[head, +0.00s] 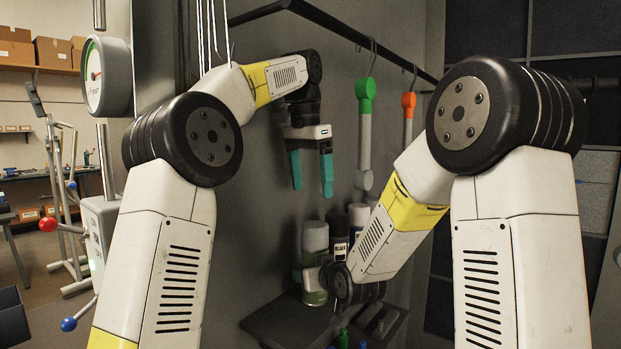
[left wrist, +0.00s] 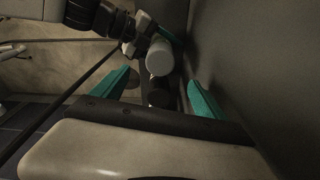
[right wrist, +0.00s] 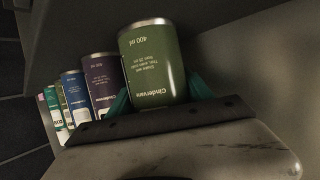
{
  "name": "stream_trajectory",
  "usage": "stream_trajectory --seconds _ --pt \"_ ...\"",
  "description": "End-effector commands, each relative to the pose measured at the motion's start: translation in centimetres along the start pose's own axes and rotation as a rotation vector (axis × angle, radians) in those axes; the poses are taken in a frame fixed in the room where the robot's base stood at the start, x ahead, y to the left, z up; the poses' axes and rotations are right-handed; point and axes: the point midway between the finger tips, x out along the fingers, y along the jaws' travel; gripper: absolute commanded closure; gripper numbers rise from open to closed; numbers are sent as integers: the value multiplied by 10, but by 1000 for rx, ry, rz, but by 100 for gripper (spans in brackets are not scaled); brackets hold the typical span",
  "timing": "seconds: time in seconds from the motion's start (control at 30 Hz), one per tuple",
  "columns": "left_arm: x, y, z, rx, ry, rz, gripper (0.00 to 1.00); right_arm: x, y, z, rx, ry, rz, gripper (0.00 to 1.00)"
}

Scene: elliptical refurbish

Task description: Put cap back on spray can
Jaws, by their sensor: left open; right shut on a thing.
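A green spray can (right wrist: 153,65) stands between the fingers of my right gripper (right wrist: 160,98), which is shut on it. The pale round top also shows in the left wrist view (left wrist: 159,58). My left gripper (head: 312,190) is open and empty, pointing down above the can, apart from it.
A row of other cans, including a purple one (right wrist: 103,80), stands beside the held can. A can with a black label (head: 338,246) is close to its right. A dark shelf (head: 275,322) lies below. Green (head: 365,110) and orange (head: 408,105) tools hang from a rail behind.

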Motion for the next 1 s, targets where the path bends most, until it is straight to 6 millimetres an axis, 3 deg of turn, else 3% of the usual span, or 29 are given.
stream_trajectory --seconds 0.17,0.47,0.5,0.6,1.0 --pt "-11 0 0 -1 0 0 16 0 0 -1 0 2 0 100" --pt "-13 0 1 -1 -1 0 16 0 0 -1 0 2 0 100" --pt "-13 0 1 -1 -1 0 16 0 0 -1 0 2 0 35" --pt "-12 0 1 -1 -1 0 16 0 0 -1 0 2 0 16" --pt "-12 0 1 -1 -1 0 16 -6 0 -1 1 2 1 16"
